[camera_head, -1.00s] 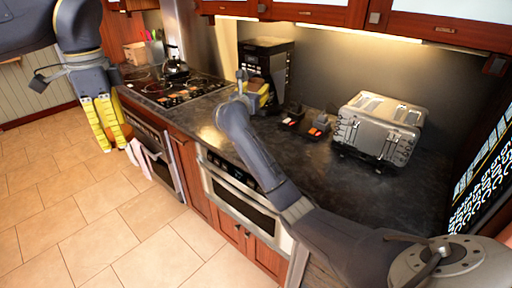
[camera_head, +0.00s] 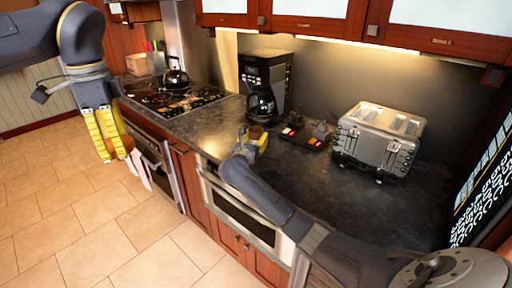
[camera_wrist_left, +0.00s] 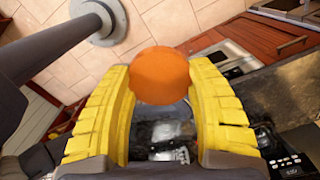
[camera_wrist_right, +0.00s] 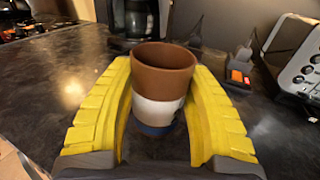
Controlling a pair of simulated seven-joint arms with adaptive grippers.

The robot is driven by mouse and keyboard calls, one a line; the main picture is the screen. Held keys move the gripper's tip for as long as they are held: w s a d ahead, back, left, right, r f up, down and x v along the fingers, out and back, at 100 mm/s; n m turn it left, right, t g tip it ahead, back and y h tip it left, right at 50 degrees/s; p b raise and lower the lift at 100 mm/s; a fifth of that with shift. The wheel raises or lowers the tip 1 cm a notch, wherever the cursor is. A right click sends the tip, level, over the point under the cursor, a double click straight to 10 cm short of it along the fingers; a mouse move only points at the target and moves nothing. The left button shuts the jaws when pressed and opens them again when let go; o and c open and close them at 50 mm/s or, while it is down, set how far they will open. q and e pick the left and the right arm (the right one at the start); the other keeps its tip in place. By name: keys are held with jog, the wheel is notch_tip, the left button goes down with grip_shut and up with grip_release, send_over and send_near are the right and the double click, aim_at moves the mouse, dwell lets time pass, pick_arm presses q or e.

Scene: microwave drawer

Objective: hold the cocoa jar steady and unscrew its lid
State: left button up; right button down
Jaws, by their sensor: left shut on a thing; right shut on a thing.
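The cocoa jar (camera_wrist_right: 158,104) is brown with a white band and a blue lower part. Its top is open and shows a brown inside. My right gripper (camera_wrist_right: 160,90) is shut around its sides and holds it upright over the counter; whether its base touches is unclear. The jar (camera_head: 257,132) and right gripper (camera_head: 252,142) also show in the head view. The orange-brown round lid (camera_wrist_left: 162,75) is between the yellow fingers of my left gripper (camera_wrist_left: 162,85), apart from the jar. In the head view, the left gripper (camera_head: 108,135) hangs before the stove front with the lid (camera_head: 122,147).
A coffee maker (camera_head: 265,78) stands behind the jar. A small dark tray (camera_head: 303,138) and a silver toaster (camera_head: 378,140) are to its right. The stove top (camera_head: 172,98) with a kettle (camera_head: 175,73) is at left. The front counter is clear.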

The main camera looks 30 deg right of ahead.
jog(key=shift+f, duration=2.15)
jog(key=shift+f, duration=0.1)
jog(key=c, duration=0.7)
grip_release()
jog(key=shift+o, duration=0.2)
